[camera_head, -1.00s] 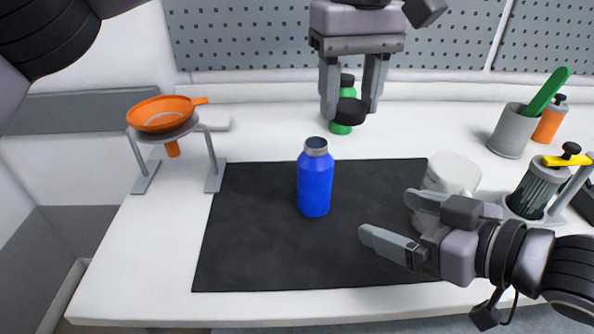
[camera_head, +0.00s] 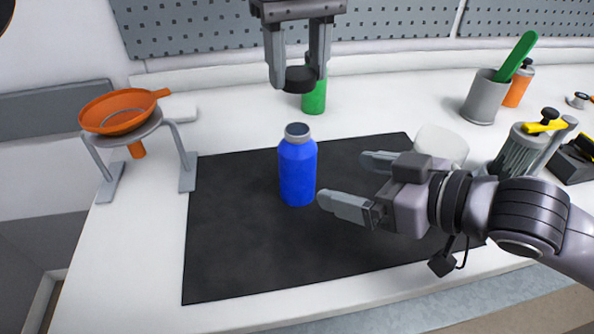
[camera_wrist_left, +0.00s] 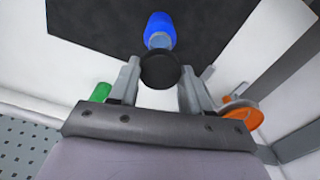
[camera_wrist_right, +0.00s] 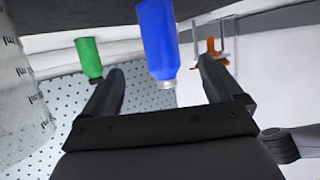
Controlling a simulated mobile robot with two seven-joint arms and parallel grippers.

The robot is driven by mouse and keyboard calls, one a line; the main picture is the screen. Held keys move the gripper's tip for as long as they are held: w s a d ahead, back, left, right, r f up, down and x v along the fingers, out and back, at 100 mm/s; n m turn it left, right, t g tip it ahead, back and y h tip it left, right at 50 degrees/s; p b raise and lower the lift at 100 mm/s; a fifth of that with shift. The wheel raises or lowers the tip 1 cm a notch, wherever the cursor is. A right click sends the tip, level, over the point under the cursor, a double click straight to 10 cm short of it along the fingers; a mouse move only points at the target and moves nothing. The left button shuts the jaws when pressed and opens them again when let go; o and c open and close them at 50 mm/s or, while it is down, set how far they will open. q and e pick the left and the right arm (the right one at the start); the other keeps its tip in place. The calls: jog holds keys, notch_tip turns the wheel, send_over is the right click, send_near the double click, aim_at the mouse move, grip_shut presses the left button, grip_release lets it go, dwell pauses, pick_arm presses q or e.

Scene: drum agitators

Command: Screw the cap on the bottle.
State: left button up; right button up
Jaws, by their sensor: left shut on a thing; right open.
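The blue bottle (camera_head: 297,172) stands upright and uncapped on the black mat (camera_head: 235,240); it also shows in the left wrist view (camera_wrist_left: 158,27) and the right wrist view (camera_wrist_right: 158,40). My left gripper (camera_head: 300,78) points down above and behind the bottle. It is shut on the black cap (camera_head: 300,80), seen between its fingers in the left wrist view (camera_wrist_left: 160,70). The cap is apart from the bottle. My right gripper (camera_head: 355,182) is open and empty, just right of the bottle, its fingers pointing at it. In the right wrist view the bottle lies ahead between the fingers.
A green bottle (camera_head: 314,98) stands behind the mat. An orange funnel (camera_head: 118,110) sits on a grey stand at the left. A white cup (camera_head: 440,145), a grey holder (camera_head: 482,98) and a ribbed jar (camera_head: 520,155) stand at the right. The mat's front is clear.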

jog(key=x, duration=1.1)
jog(key=shift+w+a+f, duration=0.15)
jog(key=shift+w+a, duration=0.1)
jog(key=shift+a, duration=0.05)
jog(key=shift+c, duration=0.2)
jog(key=c, duration=1.5)
pick_arm(q)
send_over(297, 152)
jog(key=w, duration=0.2)
jog(key=shift+w+f, duration=0.15)
jog(key=shift+f, duration=2.35)
jog(key=shift+f, duration=0.9)
jog(key=shift+f, duration=0.5)
